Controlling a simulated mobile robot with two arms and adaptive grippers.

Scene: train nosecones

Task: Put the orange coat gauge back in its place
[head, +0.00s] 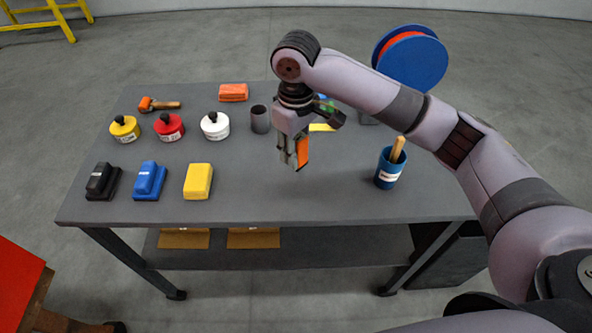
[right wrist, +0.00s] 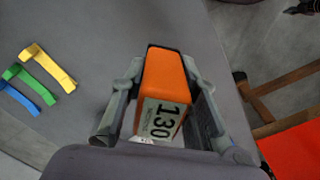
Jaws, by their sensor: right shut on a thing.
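The orange coat gauge (head: 302,152) is in my right gripper (head: 293,160), above the middle of the grey table. In the right wrist view the gauge (right wrist: 168,78) is a boxy orange piece with a pale label reading 130. The fingers of my right gripper (right wrist: 166,110) are shut on it from both sides. Its lower end is hard to see, but it looks clear of the table top. My left gripper is in neither view. No marked place for the gauge can be made out.
The grey table (head: 300,200) has free room in front. Yellow (right wrist: 48,68), green (right wrist: 28,83) and blue strips (right wrist: 18,100) lie behind the gripper. A dark cup (head: 260,119) stands left, a blue cup (head: 388,170) right. Sanding blocks and jars fill the left side.

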